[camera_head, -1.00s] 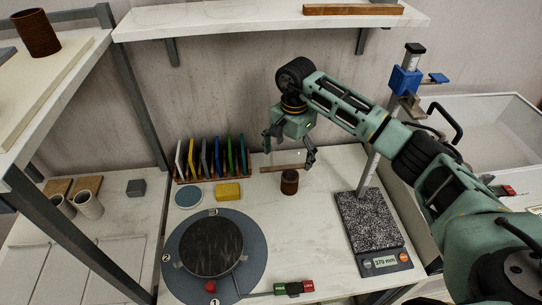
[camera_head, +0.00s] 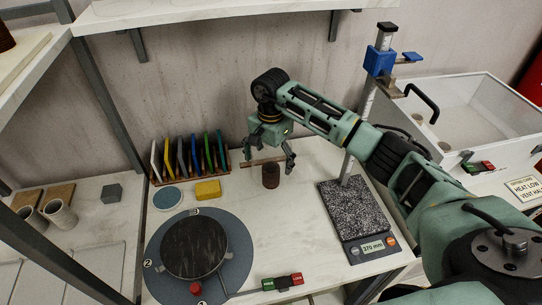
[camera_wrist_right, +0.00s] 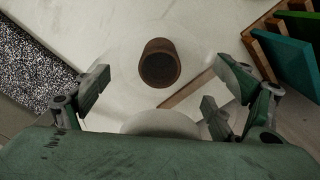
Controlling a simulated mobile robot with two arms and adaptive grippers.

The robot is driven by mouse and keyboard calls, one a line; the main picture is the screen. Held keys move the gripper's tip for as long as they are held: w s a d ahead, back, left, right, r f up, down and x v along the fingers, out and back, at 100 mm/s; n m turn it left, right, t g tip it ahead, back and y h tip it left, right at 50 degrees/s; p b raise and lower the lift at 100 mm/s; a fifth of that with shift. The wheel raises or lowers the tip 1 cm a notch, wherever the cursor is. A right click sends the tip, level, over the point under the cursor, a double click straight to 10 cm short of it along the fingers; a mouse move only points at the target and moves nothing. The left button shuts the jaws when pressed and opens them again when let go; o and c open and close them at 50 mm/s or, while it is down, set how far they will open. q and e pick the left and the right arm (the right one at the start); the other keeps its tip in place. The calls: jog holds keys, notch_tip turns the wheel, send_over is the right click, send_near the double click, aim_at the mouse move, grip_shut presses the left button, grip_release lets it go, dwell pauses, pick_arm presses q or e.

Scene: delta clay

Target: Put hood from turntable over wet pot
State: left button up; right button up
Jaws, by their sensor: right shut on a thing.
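A dark brown pot (camera_head: 270,177) stands upright on the white bench, behind and right of the grey turntable (camera_head: 160,282). My right gripper (camera_head: 271,158) is over this pot, fingers pointing down. In the right wrist view, its fingers (camera_wrist_right: 165,95) are spread around a clear, faint hood (camera_wrist_right: 127,62) with a pale round top. The brown pot (camera_wrist_right: 160,63) shows through the hood, seen from above. I cannot tell whether the hood's rim is around the pot or still above it. The turntable carries a dark disc (camera_head: 194,247) and nothing else visible. My left gripper is not in view.
A shelf hangs above.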

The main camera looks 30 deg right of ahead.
notch_tip(320, 180, down, 2)
jog(key=shift+f+b, duration=0.25)
jog(key=shift+b, duration=0.3)
jog(key=shift+f+b, duration=0.9)
jog(key=shift+f, duration=0.15)
jog(key=o, duration=1)
jog(key=shift+o, duration=0.2)
jog(key=shift+r, duration=0.3)
notch_tip(320, 180, up, 12)
jog(key=shift+f, duration=0.25)
